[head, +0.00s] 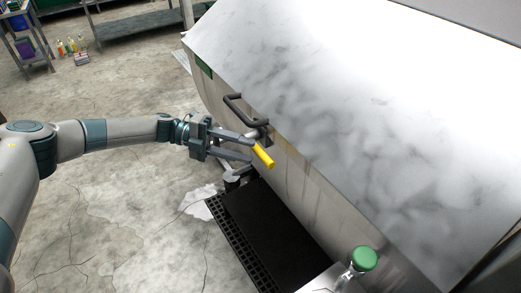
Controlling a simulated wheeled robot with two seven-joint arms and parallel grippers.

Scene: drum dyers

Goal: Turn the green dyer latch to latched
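The dyer (330,90) is a large metal machine with a sloped, closed lid and a small green patch (203,66) at its far left corner. The latch shows as a yellow-gripped lever (264,157) on the front face, below the dark lid handle (245,112). The lever slants down to the right. My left gripper (253,147) reaches in from the left with its fingers apart, its tips right beside the upper end of the yellow grip. I cannot tell whether they touch it. My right gripper is out of view.
A clear container with a green lid (363,259) stands at the bottom right. Shelving and several small bottles (72,45) are at the far left. The concrete floor on the left is mostly clear.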

